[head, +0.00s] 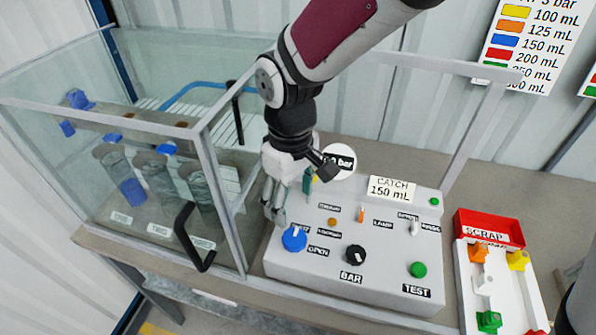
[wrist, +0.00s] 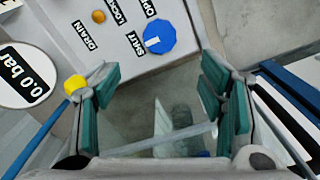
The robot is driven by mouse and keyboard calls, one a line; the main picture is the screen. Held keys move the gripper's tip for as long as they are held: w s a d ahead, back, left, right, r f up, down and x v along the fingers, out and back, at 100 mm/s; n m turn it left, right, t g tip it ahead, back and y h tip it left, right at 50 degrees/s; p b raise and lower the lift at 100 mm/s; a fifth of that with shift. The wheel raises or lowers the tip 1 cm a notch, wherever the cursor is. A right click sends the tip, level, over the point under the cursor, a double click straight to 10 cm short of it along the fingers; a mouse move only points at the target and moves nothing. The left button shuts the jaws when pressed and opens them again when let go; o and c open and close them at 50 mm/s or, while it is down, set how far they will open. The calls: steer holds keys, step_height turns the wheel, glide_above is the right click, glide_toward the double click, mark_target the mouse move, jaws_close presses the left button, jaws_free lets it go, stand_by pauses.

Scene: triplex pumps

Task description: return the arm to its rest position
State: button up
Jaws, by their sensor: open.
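My arm reaches in from the top of the head view, and my gripper (head: 290,200) hangs over the left part of the grey control panel (head: 335,278). In the wrist view my gripper (wrist: 165,100) is open, with teal pads wide apart and nothing between them. The blue knob (head: 294,238) lies just below the fingers in the head view. In the wrist view the blue knob (wrist: 159,37) is beyond the gap between the fingers. A yellow button (wrist: 76,83) shows beside the left finger; I cannot tell whether they touch.
A glass cabinet (head: 222,200) with a black handle (head: 190,238) and several cylinders stands close on the left. A red scrap tray (head: 488,230) and a white rack (head: 505,290) with coloured parts stand at right.

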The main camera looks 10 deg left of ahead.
steer(key=s+d+r+m+t, duration=0.1)
steer(key=d+r+m+t, duration=0.35)
steer(key=d+r, duration=0.9)
steer(key=s+d+r+m+t, duration=0.1)
steer(key=s+d+r+m, duration=0.3)
steer(key=s+d+m, duration=0.3)
steer(key=shift+s+d, duration=1.2)
steer(key=shift+d, duration=1.4)
